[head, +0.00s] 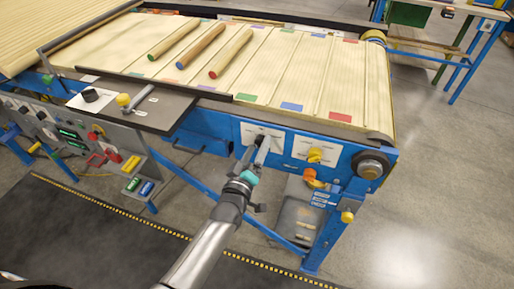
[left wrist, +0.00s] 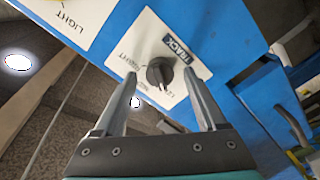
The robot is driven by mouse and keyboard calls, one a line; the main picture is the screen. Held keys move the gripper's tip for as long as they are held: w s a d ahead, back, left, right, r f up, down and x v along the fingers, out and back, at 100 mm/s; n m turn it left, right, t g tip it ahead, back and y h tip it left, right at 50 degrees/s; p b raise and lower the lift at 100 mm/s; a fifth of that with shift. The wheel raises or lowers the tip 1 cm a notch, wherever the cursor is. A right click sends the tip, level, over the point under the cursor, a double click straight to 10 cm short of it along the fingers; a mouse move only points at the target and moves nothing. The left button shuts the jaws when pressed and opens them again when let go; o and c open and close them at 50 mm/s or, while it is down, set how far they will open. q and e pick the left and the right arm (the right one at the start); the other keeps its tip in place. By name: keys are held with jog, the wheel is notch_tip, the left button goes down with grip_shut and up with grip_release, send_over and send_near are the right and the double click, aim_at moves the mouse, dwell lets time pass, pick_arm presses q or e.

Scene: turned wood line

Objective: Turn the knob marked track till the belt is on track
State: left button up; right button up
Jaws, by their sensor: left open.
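The track knob (left wrist: 160,73) is small, round and dark, on a white plate (left wrist: 133,45) labelled TRACK. In the left wrist view it sits between the fingertips of my left gripper (left wrist: 160,78), with a gap on both sides. The gripper is open and holds nothing. In the head view my left gripper (head: 256,152) points at the plate on the blue frame and partly covers it. The cream belt (head: 345,75) carries coloured patches along its edges. I cannot tell whether it runs true. My right gripper is not in view.
Three turned wood rods (head: 204,47) lie on the belt. A yellow knob (head: 314,154) sits on the plate to the right, with an orange knob (head: 311,177) below it. A dark shelf (head: 150,107) juts out at left, above a control panel (head: 70,135) with buttons.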

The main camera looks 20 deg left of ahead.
pick_arm(q)
jog(key=shift+s, duration=0.1)
jog(key=s+p, duration=0.1)
jog(key=s, duration=1.4)
jog(key=shift+a, duration=0.25)
